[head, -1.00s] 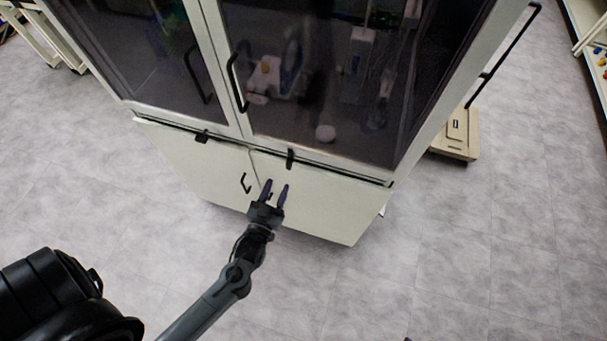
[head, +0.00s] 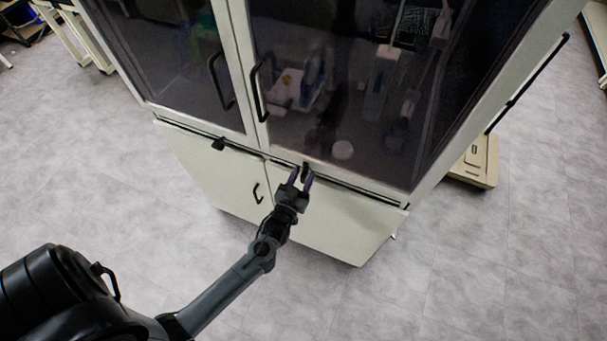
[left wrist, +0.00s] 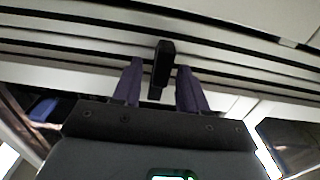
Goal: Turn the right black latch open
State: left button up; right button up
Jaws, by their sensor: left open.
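The right black latch (head: 305,168) sits at the top edge of the lower right cabinet door (head: 345,225), just under the glass door. In the left wrist view the latch (left wrist: 162,66) stands between the two purple fingertips of my left gripper (left wrist: 158,85). The fingers are open, with one on each side of the latch and a visible gap to each. In the head view my left gripper (head: 300,180) is at the latch and partly overlaps it. My right gripper is not in view.
A left black latch (head: 218,143) sits on the lower left door. Black handles (head: 259,92) stand out from the glass doors, and a small handle (head: 257,193) from the lower left door. Open floor (head: 480,270) lies right of the cabinet. A beige platform (head: 474,160) stands beyond it.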

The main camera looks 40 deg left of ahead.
pick_arm(q)
jog(key=shift+w+a, duration=0.1)
jog(key=shift+w, duration=0.25)
grip_shut()
